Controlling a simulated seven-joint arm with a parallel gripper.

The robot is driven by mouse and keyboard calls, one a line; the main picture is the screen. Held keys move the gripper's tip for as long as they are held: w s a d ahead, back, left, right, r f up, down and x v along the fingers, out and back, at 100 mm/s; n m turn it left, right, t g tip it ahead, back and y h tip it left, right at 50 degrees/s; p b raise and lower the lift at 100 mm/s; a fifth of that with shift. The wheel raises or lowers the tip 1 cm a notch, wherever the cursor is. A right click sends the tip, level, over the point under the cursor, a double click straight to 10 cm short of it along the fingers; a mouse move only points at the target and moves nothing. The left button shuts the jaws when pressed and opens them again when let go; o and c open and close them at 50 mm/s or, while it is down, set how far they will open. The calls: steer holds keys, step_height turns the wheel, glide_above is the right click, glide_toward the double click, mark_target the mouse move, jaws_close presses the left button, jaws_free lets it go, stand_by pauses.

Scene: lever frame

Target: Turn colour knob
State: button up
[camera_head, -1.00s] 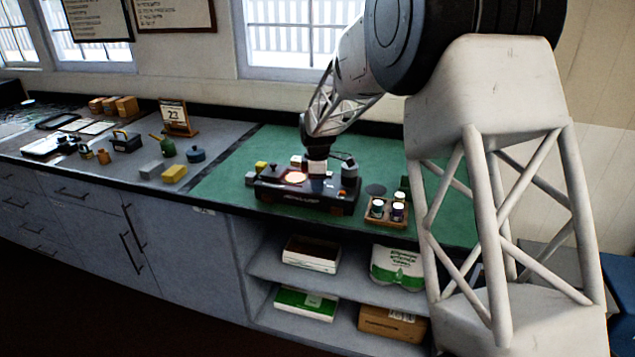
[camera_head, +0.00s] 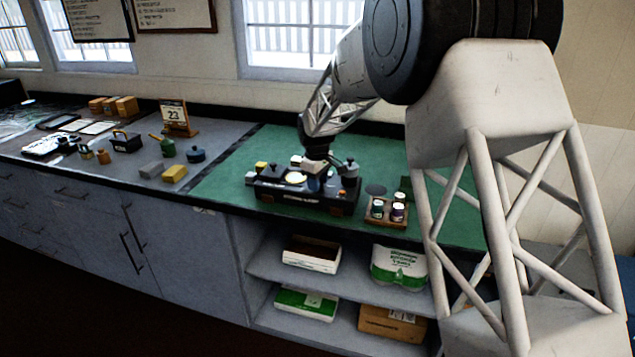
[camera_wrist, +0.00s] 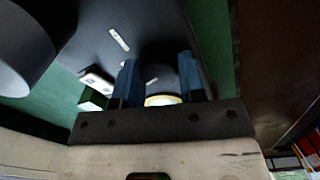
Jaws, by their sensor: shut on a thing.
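The black lever device (camera_head: 305,199) stands on the green mat, with several blocks and levers along its top. Its round lamp (camera_head: 295,178) is pale yellow; part of it also shows between my fingers in the wrist view (camera_wrist: 163,100). My gripper (camera_head: 315,182) reaches down onto the device just right of the lamp. In the wrist view, the blue fingers of my gripper (camera_wrist: 160,82) stand on either side of a dark round knob (camera_wrist: 158,56) and are shut on it. The fingertips' contact is partly hidden.
A grey cylinder (camera_wrist: 28,45) is close at left in the wrist view. Blocks and pots (camera_head: 175,173) lie left of the green mat (camera_head: 235,180).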

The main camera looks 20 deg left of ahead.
steer(key=m, duration=0.6)
steer(key=shift+w, duration=0.1)
steer(key=m, duration=0.7)
steer(key=shift+d, duration=0.1)
stand_by(0.3)
steer(key=o, duration=0.9)
steer(key=shift+r, duration=0.1)
steer(key=shift+a+r, duration=0.2)
steer(key=shift+r, duration=3.65)
steer(key=shift+d, duration=0.1)
